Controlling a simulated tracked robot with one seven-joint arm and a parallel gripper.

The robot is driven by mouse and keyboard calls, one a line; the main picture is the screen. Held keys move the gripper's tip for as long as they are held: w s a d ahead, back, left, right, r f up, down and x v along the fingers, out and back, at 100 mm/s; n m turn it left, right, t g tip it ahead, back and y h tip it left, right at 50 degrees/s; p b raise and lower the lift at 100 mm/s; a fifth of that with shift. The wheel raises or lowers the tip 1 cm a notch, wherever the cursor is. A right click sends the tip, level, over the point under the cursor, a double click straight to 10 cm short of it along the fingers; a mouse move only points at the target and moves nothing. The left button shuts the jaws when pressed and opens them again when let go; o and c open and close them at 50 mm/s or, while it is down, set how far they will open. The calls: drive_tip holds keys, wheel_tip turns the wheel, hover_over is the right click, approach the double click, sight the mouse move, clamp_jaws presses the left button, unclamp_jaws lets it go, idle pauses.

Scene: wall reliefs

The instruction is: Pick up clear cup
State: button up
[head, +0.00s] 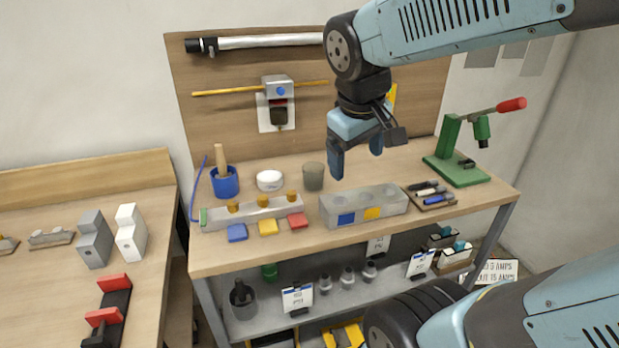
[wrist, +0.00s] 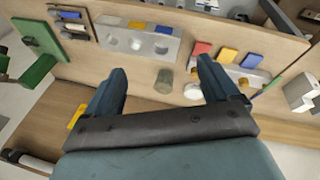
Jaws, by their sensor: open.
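The clear cup (head: 313,176) looks greyish and translucent and stands upright on the workbench, between the white round container (head: 269,181) and the grey block with holes (head: 362,206). My gripper (head: 357,160) is open and empty, above the bench and to the right of the cup in the head view. In the wrist view, the cup (wrist: 164,82) shows beyond and between the open fingertips (wrist: 160,70), apart from both.
A blue pot (head: 225,182) with a wooden handle stands left of the white container. A green press (head: 460,150) with a red handle stands at the right. Coloured blocks (head: 268,227) lie along the front edge.

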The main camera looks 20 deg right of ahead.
drive_tip(key=shift+o, duration=0.5)
drive_tip(key=w+f+n+g+h, duration=0.2)
drive_tip(key=w+f+n+h, duration=0.1)
drive_tip(key=w+n, duration=0.1)
drive_tip(key=shift+w+a+f+n, duration=0.15)
drive_tip(key=shift+w+f+n, duration=0.2)
drive_tip(key=shift+w, duration=0.25)
drive_tip(key=n+t+h, duration=0.4)
drive_tip(key=n+h, duration=0.4)
drive_tip(key=n, duration=0.6)
approach(306, 174)
drive_tip(key=x, duration=0.7)
drive_tip(key=shift+w+d+f, duration=0.1)
drive_tip(key=shift+d+f, duration=0.05)
drive_tip(key=shift+d, duration=0.2)
drive_tip(key=shift+w+x, duration=0.15)
drive_tip(key=shift+x, duration=1.25)
drive_tip(key=shift+w+x, duration=0.15)
drive_tip(key=shift+x, duration=1.2)
drive_tip(key=shift+a, duration=0.15)
drive_tip(key=c, duration=1)
